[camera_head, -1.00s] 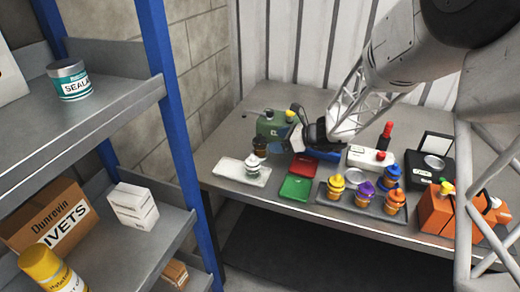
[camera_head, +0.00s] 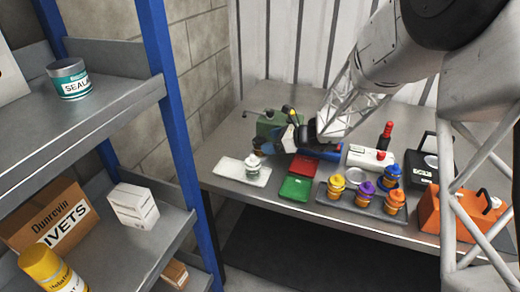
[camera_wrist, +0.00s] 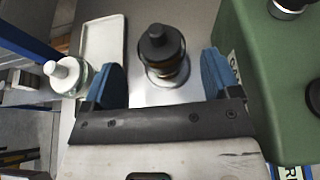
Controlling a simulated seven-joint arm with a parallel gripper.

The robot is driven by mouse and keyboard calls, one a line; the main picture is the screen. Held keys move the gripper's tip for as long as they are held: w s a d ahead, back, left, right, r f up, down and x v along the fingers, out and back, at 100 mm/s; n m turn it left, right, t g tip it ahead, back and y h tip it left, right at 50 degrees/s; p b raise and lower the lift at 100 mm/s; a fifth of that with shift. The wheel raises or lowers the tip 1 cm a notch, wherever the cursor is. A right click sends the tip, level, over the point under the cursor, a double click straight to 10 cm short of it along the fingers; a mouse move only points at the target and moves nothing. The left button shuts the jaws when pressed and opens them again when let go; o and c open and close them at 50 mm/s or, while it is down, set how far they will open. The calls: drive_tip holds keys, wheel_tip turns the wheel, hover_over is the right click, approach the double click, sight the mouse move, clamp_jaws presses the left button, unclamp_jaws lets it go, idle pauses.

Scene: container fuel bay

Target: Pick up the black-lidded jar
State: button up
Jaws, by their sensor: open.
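The black-lidded jar (camera_wrist: 160,48) stands upright on the grey bench in the wrist view, showing its black lid and an amber-brown body. My gripper (camera_wrist: 161,66) is open, with one blue finger on each side of the jar's near side and visible gaps between. Whether the fingers are at the jar's height is hard to tell.
Red (camera_head: 303,165) and green (camera_head: 296,188) bins and a tray of coloured-topped bottles (camera_head: 362,204) lie to the right.

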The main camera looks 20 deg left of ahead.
sight(260, 141)
drive_tip(key=shift+x, duration=2.4)
drive_tip(key=shift+w, duration=0.1)
drive_tip(key=c, duration=1.1)
drive_tip(key=shift+r, duration=5)
